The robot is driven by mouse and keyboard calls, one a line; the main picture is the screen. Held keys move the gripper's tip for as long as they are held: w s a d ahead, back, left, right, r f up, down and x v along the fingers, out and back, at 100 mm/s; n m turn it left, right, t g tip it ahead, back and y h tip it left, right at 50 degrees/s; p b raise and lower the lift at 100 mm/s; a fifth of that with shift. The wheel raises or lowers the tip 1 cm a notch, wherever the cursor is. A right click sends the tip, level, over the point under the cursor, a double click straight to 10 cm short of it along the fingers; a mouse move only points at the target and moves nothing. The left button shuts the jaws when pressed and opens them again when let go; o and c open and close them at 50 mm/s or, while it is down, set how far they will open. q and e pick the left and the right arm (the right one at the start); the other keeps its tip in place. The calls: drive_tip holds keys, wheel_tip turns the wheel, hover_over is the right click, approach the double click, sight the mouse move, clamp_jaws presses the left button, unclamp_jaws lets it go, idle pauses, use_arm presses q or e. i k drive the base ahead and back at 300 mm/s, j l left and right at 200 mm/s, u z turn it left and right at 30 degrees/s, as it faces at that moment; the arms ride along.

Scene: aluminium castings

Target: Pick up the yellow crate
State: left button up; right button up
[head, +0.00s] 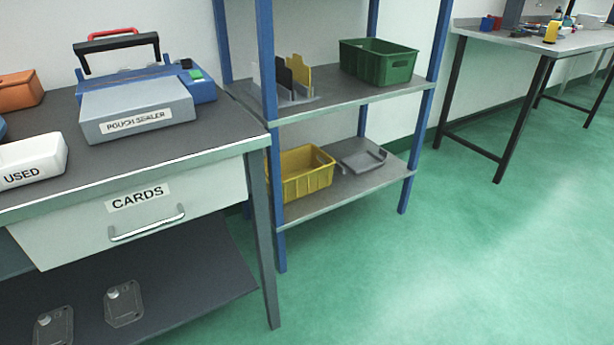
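The yellow crate (308,182) stands upright on the lower shelf of the blue-posted rack in the head view. It is at the shelf's left end, beside a blue post that stands close to its left side. Its inside looks empty as far as I can see. Neither of my grippers shows in this view.
A grey tray (362,156) lies right of the crate on the lower shelf (345,197). A green crate (378,63) stands on the shelf above. A workbench with a CARDS drawer (140,210) borders the rack's left. Green floor (430,270) is clear in front and right.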

sight(296, 173)
drive_tip(key=i+l+z, duration=0.2)
drive_tip(key=z, duration=0.2)
drive_tip(key=i+l+z, duration=0.35)
drive_tip(key=i+z, duration=0.2)
drive_tip(key=z, duration=0.2)
drive_tip(key=i+l+u, duration=0.2)
drive_tip(key=i, duration=0.25)
drive_tip(key=i+l+u, duration=0.2)
drive_tip(key=i, duration=0.25)
drive_tip(key=i+l+u, duration=0.2)
drive_tip(key=i, duration=0.25)
drive_tip(key=j, duration=0.05)
